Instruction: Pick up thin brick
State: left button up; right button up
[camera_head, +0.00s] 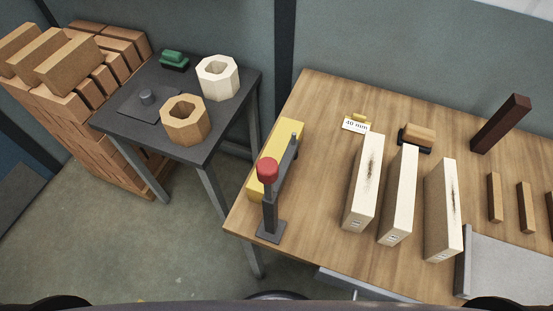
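Three long pale bricks stand on edge in a row on the wooden table: a left one (364,183), a middle one (399,196) and a right one (443,211). Dark streaks mark the left and right ones. Thinner, smaller brown pieces stand to their right, one (495,198) and another (526,208). A third is cut by the right edge. I cannot tell which piece is the thin brick. Neither of my grippers is in view.
The wooden table (310,150) also bears a yellow block with a red-knobbed lever (267,175), a 40 mm label (355,124), a dark red post (500,124) and a grey plate (510,268). A dark side table (225,120) and stacked bricks (75,65) stand left.

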aim_at(396, 219)
jog(key=z, duration=1.2)
jog(key=k+j+u, duration=0.1)
jog(key=k+u, duration=0.35)
jog(key=k, duration=0.15)
jog(key=i, duration=0.5)
